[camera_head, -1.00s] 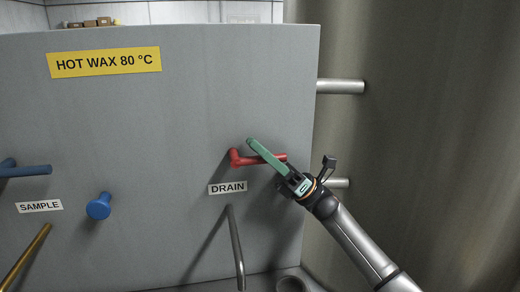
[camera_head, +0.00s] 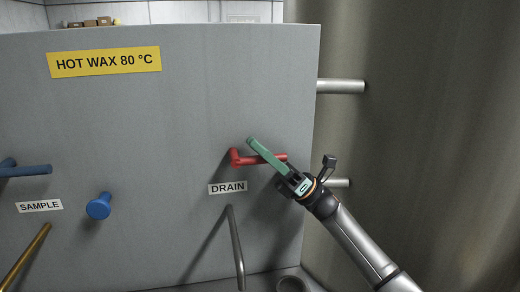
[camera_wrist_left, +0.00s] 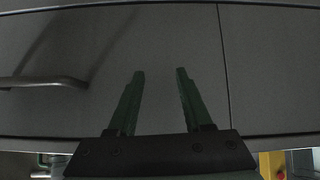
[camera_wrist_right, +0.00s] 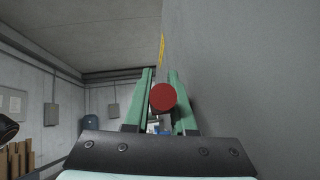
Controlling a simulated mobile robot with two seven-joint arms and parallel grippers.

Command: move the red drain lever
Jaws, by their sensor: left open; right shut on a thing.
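The red drain lever (camera_head: 240,158) sticks out from the grey panel just above the DRAIN label (camera_head: 227,188), its handle lying nearly level and pointing right. My right gripper (camera_head: 257,150) is at the handle, with its green fingers crossing it. In the right wrist view the round red end of the lever (camera_wrist_right: 163,97) sits between the two fingers, and the gripper (camera_wrist_right: 161,100) is shut on it. My left gripper (camera_wrist_left: 158,75) shows only in its own wrist view, open and empty, facing a dark grey drawer or cabinet front.
The panel (camera_head: 150,130) also carries a HOT WAX 80 °C sign (camera_head: 105,61), a blue lever (camera_head: 28,171), a blue knob (camera_head: 99,206) and a SAMPLE label (camera_head: 40,206). A grey spout (camera_head: 236,245) hangs below DRAIN. Pipes (camera_head: 340,86) stand out at the panel's right edge.

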